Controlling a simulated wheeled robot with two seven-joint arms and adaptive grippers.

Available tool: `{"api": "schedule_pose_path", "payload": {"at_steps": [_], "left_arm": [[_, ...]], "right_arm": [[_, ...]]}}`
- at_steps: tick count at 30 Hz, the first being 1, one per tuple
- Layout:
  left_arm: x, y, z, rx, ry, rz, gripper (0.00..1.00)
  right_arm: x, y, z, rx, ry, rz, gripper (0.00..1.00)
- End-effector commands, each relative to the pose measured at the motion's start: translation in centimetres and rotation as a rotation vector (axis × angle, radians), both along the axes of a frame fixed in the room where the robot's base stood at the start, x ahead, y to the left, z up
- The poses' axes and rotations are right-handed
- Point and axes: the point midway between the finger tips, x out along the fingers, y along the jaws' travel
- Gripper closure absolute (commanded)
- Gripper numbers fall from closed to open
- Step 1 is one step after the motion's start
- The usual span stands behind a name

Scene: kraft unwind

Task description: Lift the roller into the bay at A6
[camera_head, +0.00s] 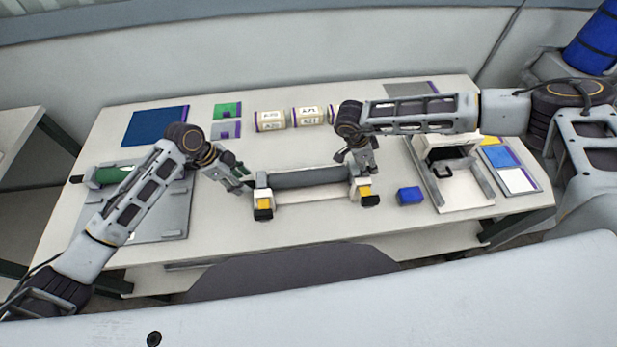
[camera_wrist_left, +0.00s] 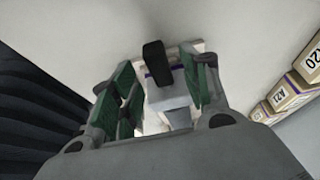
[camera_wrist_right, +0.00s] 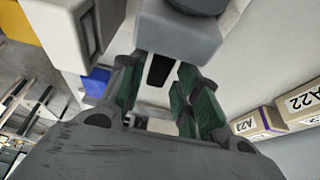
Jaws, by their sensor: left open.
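The roller is a dark grey cylinder (camera_head: 310,178) lying level across a low white stand (camera_head: 312,193) with yellow and black end blocks. My left gripper (camera_head: 244,180) is beside the roller's left end, open; its wrist view shows a black shaft end (camera_wrist_left: 157,62) between the spread green fingers (camera_wrist_left: 165,90). My right gripper (camera_head: 362,168) is at the roller's right end. In its wrist view the green fingers (camera_wrist_right: 160,90) stand apart on either side of a black shaft end (camera_wrist_right: 159,70), with gaps visible. No A6 label is readable in any view.
A green roller (camera_head: 112,175) lies on a grey plate (camera_head: 165,222) at left. Labelled boxes (camera_head: 270,121) stand at the back. A blue block (camera_head: 409,196) and a white frame (camera_head: 455,190) are at right. Bare table lies in front of the stand.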

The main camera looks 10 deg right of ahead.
Motion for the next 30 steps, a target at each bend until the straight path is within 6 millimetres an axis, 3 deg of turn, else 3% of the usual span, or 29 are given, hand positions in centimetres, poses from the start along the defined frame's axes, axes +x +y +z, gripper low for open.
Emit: {"api": "schedule_pose_path", "payload": {"at_steps": [9,20,28,30], "left_arm": [[0.0,-1.0,-2.3,-0.001,0.0,0.001,0.54],[0.0,-1.1,-2.6,-0.001,-0.001,0.0,0.54],[0.0,-1.1,-2.5,-0.001,-0.001,0.0,0.86],[0.0,-1.1,-2.5,-0.001,-0.001,0.0,0.95]], "right_arm": [[0.0,-0.9,-2.3,0.0,0.0,0.0,0.68],[0.0,-1.1,-2.6,0.0,0.0,0.0,0.68],[0.0,-1.1,-2.6,0.0,0.0,0.0,1.0],[0.0,-1.1,-2.6,0.0,0.0,0.0,1.0]]}}
